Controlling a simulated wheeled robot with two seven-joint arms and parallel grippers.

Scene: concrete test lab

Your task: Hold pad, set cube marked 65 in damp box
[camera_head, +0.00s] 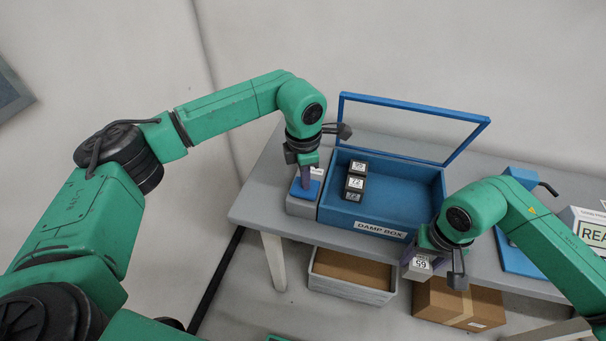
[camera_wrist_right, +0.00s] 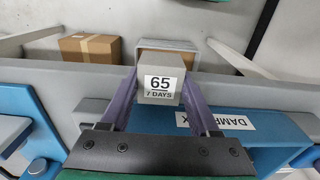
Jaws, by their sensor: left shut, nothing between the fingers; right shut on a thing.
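The damp box (camera_head: 385,232) is a blue open box with its framed lid (camera_head: 412,108) standing raised at the back.
Several dark labelled cubes (camera_head: 356,182) stand in a row at the box's left inside; its middle and right floor are clear. A blue stand (camera_head: 517,262) and a white sign (camera_head: 590,232) are at right. A grey bin (camera_head: 350,288) and a cardboard box (camera_head: 440,305) lie below the table.

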